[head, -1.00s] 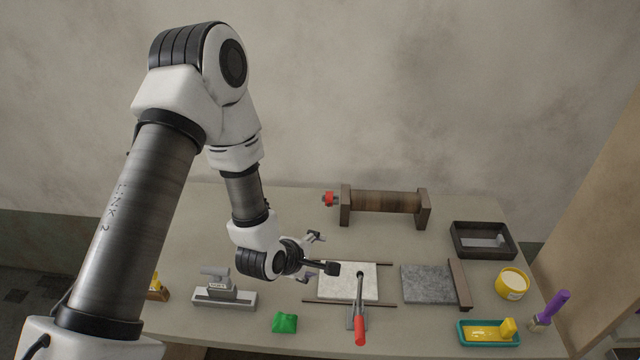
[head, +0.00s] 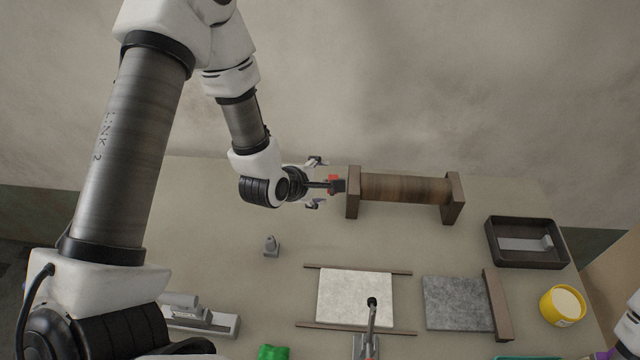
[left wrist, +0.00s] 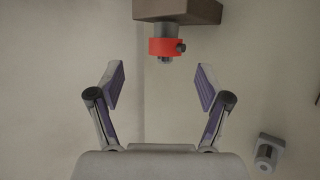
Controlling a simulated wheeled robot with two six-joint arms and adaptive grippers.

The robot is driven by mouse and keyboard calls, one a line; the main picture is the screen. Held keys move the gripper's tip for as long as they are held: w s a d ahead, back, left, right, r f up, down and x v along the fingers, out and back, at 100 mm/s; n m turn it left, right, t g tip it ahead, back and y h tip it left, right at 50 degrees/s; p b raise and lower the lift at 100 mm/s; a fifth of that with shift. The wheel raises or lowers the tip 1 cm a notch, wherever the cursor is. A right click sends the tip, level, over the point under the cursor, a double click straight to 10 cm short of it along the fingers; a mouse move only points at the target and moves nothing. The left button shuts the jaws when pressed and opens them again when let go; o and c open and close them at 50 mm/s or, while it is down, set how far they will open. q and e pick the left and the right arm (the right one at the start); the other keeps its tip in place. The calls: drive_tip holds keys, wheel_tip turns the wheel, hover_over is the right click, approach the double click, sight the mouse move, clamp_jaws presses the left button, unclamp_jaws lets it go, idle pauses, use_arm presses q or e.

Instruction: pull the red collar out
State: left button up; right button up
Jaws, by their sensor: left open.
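The red collar (head: 333,179) sits on the shaft end at the left side of the wooden roller stand (head: 405,191). In the left wrist view the red collar (left wrist: 166,47) is around a grey metal shaft, with a small dark knob on its right side. My left gripper (head: 316,184) is open. In the left wrist view its two fingers (left wrist: 160,87) are spread wide, with the collar ahead of them, between their lines and apart from them. In the head view my gripper partly hides the collar. My right gripper is not in view.
A small grey fitting (head: 271,246) stands on the table below my gripper. A pale felt sheet (head: 355,298) lies between thin rails, with a grey felt sheet (head: 452,303) to its right. A dark tray (head: 525,243) and a yellow tub (head: 562,306) are at the right.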

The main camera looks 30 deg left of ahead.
use_arm(q)
drive_tip(key=x, duration=0.2)
drive_tip(key=p+x, duration=0.1)
drive_tip(key=x, duration=0.4)
drive_tip(key=shift+s+f, duration=0.1)
drive_tip(key=shift+f, duration=0.4)
drive_tip(key=shift+w+f, duration=0.45)
drive_tip(key=shift+f, duration=0.05)
drive_tip(key=shift+r, duration=0.1)
drive_tip(key=c, duration=1.3)
drive_tip(key=shift+a, duration=0.15)
drive_tip(key=shift+c, duration=0.5)
drive_tip(key=shift+s+a+p, duration=0.15)
drive_tip(key=shift+s+a, duration=0.3)
drive_tip(key=shift+a, duration=0.45)
drive_tip(key=shift+s+a+p, duration=0.2)
drive_tip(key=shift+s+a, duration=0.25)
drive_tip(key=shift+a, duration=0.45)
drive_tip(key=shift+s+a+p, duration=0.15)
drive_tip(key=shift+s+a, duration=0.3)
drive_tip(key=shift+a, duration=0.4)
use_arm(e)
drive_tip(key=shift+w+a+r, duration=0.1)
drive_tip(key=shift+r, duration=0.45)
